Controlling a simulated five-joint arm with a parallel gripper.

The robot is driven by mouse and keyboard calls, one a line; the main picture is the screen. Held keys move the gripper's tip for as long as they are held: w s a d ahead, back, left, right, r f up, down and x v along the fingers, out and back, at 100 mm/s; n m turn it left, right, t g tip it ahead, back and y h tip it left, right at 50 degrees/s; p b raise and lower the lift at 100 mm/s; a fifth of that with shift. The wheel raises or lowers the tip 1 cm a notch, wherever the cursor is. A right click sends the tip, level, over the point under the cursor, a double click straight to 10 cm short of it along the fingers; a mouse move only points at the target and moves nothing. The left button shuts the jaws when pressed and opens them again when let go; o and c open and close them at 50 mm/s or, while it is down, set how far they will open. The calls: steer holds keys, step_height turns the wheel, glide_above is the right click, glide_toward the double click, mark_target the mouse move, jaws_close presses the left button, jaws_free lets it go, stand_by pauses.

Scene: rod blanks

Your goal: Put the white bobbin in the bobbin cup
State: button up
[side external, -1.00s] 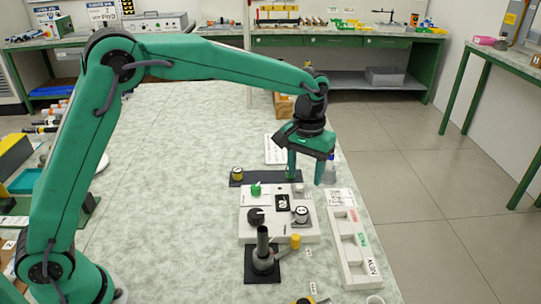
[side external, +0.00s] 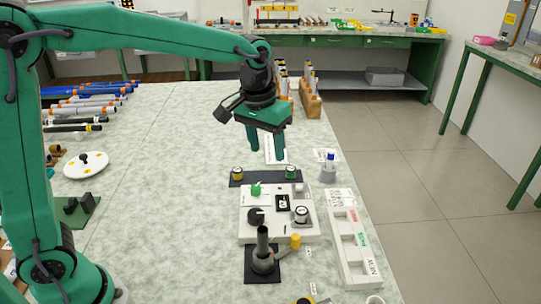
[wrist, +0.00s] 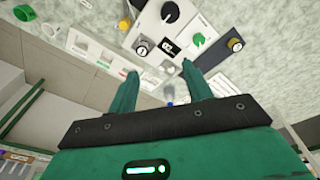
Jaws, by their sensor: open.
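I cannot pick out the white bobbin with certainty. A small pale cylinder (side external: 298,188) stands at the far right corner of the white control panel, and a round white piece (side external: 375,300) is cut off at the bottom edge. My gripper (side external: 267,155) is open and empty, raised above the far side of the panel, left of the grey cup. Its two fingers also show apart in the wrist view (wrist: 160,72).
The white panel (side external: 255,232) carries knobs and a dial. Behind it lies a dark strip (side external: 264,179) with two round knobs. A black post (side external: 262,242) stands in front. A white compartment tray (side external: 346,225) lies to the right.

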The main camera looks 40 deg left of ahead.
steer(key=s+a+t, duration=0.1)
steer(key=s+a, duration=0.2)
steer(key=s, duration=0.4)
steer(key=s+a+t, duration=0.1)
steer(key=s+a, duration=0.2)
steer(key=s, duration=0.4)
steer(key=s+a+r+m+t, duration=0.1)
steer(key=s+a+t, duration=0.1)
steer(key=s, duration=0.4)
steer(key=shift+s+a, duration=0.4)
steer(key=shift+a, duration=0.35)
